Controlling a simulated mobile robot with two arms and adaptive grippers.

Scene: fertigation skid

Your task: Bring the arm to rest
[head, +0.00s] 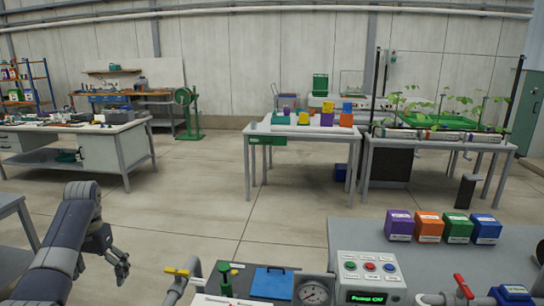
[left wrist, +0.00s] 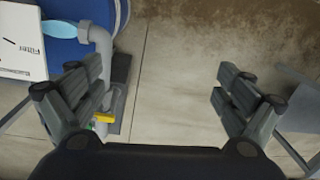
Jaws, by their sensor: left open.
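My left arm (head: 62,245) comes in from the lower left in the head view, and my left gripper (head: 122,270) hangs over open floor at the left of the skid. In the left wrist view the two fingers of the left gripper (left wrist: 160,90) are wide apart, with only bare concrete floor between them. Nothing is held. My right gripper is in neither view.
The skid has a yellow-handled valve (head: 177,271), a pressure gauge (head: 313,292), a button panel (head: 368,277) and a red-handled valve (head: 463,287). Several coloured boxes (head: 428,227) stand on the grey top. Worktables (head: 300,135) stand farther back. Clear floor (head: 190,190) lies between.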

